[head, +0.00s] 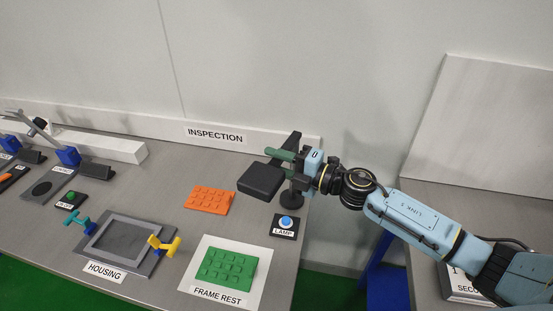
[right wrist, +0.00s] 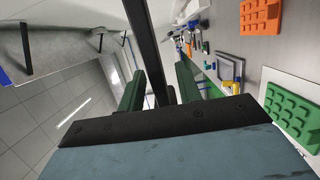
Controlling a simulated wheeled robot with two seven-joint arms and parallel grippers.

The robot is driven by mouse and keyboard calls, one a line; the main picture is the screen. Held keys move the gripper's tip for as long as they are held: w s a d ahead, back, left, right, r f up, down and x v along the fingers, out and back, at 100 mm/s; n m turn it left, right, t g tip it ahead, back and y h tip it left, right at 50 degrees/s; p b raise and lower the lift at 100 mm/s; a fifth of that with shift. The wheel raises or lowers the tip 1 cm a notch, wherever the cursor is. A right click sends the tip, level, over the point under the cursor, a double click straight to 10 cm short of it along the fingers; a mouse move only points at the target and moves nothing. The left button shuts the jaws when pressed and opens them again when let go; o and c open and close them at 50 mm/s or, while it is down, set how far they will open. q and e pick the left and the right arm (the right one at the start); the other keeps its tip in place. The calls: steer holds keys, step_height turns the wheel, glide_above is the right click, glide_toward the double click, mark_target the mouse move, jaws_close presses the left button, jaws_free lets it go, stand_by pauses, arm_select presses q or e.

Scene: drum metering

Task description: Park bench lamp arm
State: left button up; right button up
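The bench lamp has a flat dark head (head: 262,180), a black arm (head: 294,143) and a round base at the back right of the bench. My right gripper (head: 279,160) is at the lamp's arm, its green fingers pointing left. In the right wrist view the black lamp arm (right wrist: 148,45) passes between the two green fingers (right wrist: 159,85). The fingers stand apart with gaps beside the bar, so the gripper looks open around it. The blue lamp button (head: 286,222) is in front, on a plate labelled LAMP. My left gripper is not in view.
An orange studded pad (head: 210,199) lies left of the lamp. A green studded pad (head: 227,266) lies on the white FRAME REST plate (head: 258,254). The grey housing frame (head: 148,258), with yellow and teal clamps, is further left. The wall rises behind the bench.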

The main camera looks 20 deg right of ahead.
steer(key=shift+c, duration=0.2)
jaws_close()
stand_by(0.3)
